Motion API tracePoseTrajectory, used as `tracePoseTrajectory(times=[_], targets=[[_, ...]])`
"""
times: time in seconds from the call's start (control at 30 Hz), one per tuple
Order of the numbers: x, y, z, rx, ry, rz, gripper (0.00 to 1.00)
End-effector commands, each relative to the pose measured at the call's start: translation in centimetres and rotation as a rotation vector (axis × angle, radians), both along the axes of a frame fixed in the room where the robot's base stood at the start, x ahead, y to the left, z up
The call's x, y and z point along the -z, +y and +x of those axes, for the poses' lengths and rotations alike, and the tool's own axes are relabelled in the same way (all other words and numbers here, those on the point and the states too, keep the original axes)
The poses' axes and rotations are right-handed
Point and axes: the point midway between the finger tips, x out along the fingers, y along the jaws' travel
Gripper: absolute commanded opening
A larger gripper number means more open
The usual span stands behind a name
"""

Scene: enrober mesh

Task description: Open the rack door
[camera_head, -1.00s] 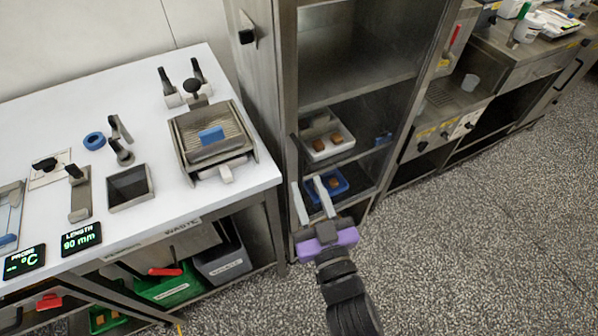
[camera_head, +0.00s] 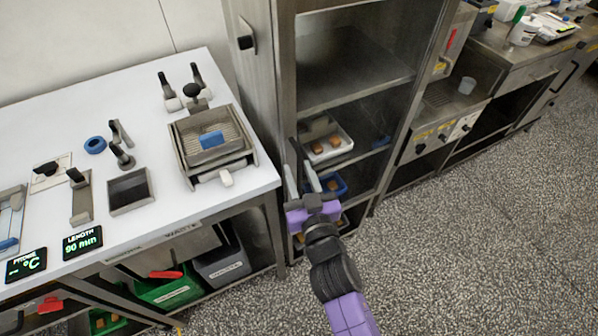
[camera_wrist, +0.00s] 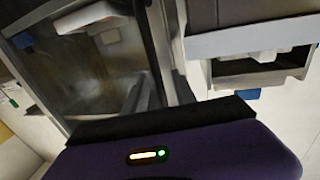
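The rack (camera_head: 286,90) is a tall steel cabinet in the head view. Its door (camera_head: 345,100) looks shut, with shelves and trays visible through its front. A dark upright bar (camera_head: 294,150), apparently the door handle, is at the door's left edge. My gripper (camera_head: 298,164) is open in front of the lower left part of the door. Its two pale fingers point up at the lower end of the bar. I cannot tell whether they touch or straddle it.
A white worktable (camera_head: 235,185) with a grill-like unit (camera_head: 212,140) stands close on the left. Green (camera_head: 170,290) and grey (camera_head: 222,265) bins sit beneath it. A steel counter (camera_head: 500,60) runs off to the right. The speckled floor in front is clear.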

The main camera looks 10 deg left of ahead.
Motion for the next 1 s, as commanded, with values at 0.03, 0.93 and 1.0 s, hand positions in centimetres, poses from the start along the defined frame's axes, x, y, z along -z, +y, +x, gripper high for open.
tracePoseTrajectory(times=[0.03,0.93,1.0], targets=[[0.01,0.00,-0.01,0.000,0.000,0.000,0.32],[0.01,-0.02,-0.05,0.000,0.000,0.000,0.00],[0.01,-0.02,-0.05,0.000,0.000,0.000,0.00]])
